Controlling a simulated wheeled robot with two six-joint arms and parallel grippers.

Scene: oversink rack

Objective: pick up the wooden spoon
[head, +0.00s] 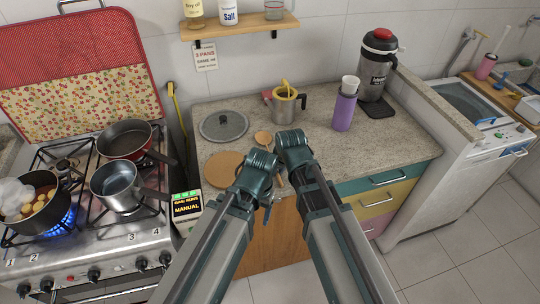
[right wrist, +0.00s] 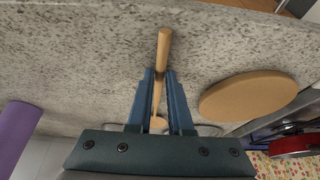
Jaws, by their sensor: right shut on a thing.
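The wooden spoon shows in the head view as a small round bowl (head: 262,137) just behind my wrists, over the counter. In the right wrist view its pale handle (right wrist: 163,48) runs between the two blue fingers of my right gripper (right wrist: 160,78), which is shut on it. In the head view my arms hide most of the spoon and the right gripper (head: 284,172). I cannot tell whether the spoon touches the counter. My left gripper (head: 265,190) is close beside, at the counter's front, with its fingers mostly hidden.
A round wooden board (head: 222,169) and a grey lid (head: 223,126) lie left of the spoon. A metal pot (head: 284,106), purple bottle (head: 343,112) and tall dispenser (head: 376,68) stand behind and right. The stove (head: 95,238) on the left has a lit burner. The counter's right front is clear.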

